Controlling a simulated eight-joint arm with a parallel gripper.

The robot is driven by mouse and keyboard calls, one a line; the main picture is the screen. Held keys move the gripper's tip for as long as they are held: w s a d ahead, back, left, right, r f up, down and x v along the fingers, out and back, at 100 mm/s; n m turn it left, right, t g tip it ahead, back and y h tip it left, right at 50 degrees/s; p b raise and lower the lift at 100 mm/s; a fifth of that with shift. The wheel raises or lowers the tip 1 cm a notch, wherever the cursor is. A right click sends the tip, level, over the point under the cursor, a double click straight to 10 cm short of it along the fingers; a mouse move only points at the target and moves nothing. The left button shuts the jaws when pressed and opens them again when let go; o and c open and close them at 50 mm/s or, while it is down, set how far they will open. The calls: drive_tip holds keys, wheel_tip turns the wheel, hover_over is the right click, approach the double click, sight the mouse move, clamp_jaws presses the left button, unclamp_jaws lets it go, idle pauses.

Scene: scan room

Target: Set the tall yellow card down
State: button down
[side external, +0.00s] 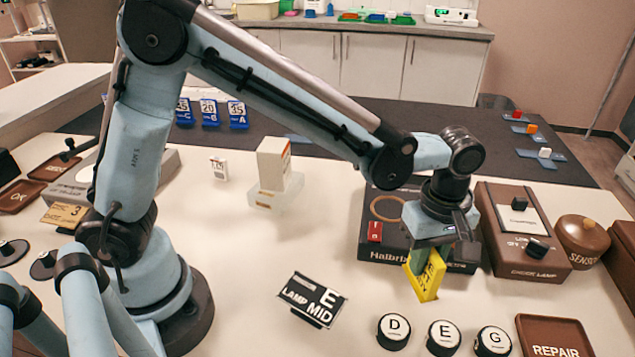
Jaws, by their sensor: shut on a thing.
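The tall yellow card (425,283) stands under my gripper (436,250) in the side external view, slightly tilted, with dark lettering on its face. My gripper points down and is shut on the card's upper part. The card's lower edge appears close to the white table top, but I cannot tell whether it touches. The fingertips partly hide the card's top.
A dark box (372,245) stands just behind the card. Black round knobs D (394,331), E (444,337) and G (493,341) are in front. A black sign (313,299) is left. A brown box (525,262) is right. Table between sign and card is clear.

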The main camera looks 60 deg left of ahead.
drive_tip(key=shift+f, duration=1.25)
drive_tip(key=shift+f, duration=0.15)
drive_tip(key=c, duration=1)
unclamp_jaws()
